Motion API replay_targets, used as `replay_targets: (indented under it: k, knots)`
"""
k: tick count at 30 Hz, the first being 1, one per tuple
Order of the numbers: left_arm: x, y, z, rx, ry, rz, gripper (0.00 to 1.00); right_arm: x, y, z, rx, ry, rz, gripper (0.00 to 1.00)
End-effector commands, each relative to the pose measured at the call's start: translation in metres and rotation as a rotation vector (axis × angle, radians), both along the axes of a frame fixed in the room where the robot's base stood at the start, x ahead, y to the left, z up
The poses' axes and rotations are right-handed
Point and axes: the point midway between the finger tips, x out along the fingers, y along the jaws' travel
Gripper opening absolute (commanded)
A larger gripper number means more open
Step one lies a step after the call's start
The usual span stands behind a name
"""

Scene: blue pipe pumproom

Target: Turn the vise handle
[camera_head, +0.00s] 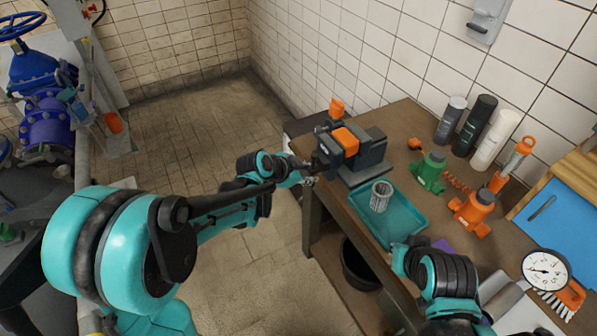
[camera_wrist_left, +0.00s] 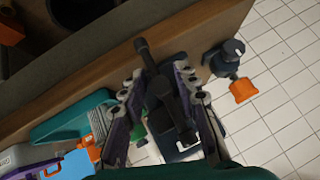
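The vise (camera_head: 372,150) is dark grey with an orange block on top and stands on the far left part of the workbench. My left gripper (camera_head: 307,171) is at the vise's left side, by its handle. In the left wrist view, the dark vise handle (camera_wrist_left: 163,72) lies between the two spread fingers of my left gripper (camera_wrist_left: 160,83). A gap seems to show beside the bar; I cannot tell whether either finger touches it. My right arm is over the bench's near edge at lower right in the head view; its fingers cannot be made out.
A green tool (camera_head: 429,171), an orange jack-like tool (camera_head: 474,208), several bottles and a gauge (camera_head: 545,270) crowd the bench. The floor left of the bench is clear.

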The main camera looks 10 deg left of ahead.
Motion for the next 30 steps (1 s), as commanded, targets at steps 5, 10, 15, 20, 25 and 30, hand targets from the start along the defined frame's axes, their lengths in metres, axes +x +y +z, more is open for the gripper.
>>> replay_targets:
  k: [5,10,15,20,25,30]
  knots:
    - [-0.018,0.015,0.021,-0.002,0.0,0.004,0.3,0.0,0.0,0.0,0.0,0.0,0.0,0.0]
    - [-0.04,0.031,0.044,-0.001,0.001,0.004,0.3,0.0,0.0,0.0,0.0,0.0,0.0,0.0]
    - [-0.058,0.045,0.063,0.0,0.0,0.006,0.3,0.0,0.0,0.0,0.0,0.0,0.0,0.0]
    - [-0.067,0.052,0.074,-0.001,0.001,0.004,0.3,0.0,0.0,0.0,0.0,0.0,0.0,0.0]
    - [-0.07,0.055,0.077,-0.001,0.001,0.004,0.3,0.0,0.0,0.0,0.0,0.0,0.0,0.0]
    - [-0.07,0.055,0.077,-0.001,0.0,0.004,0.3,0.0,0.0,0.0,0.0,0.0,0.0,0.0]
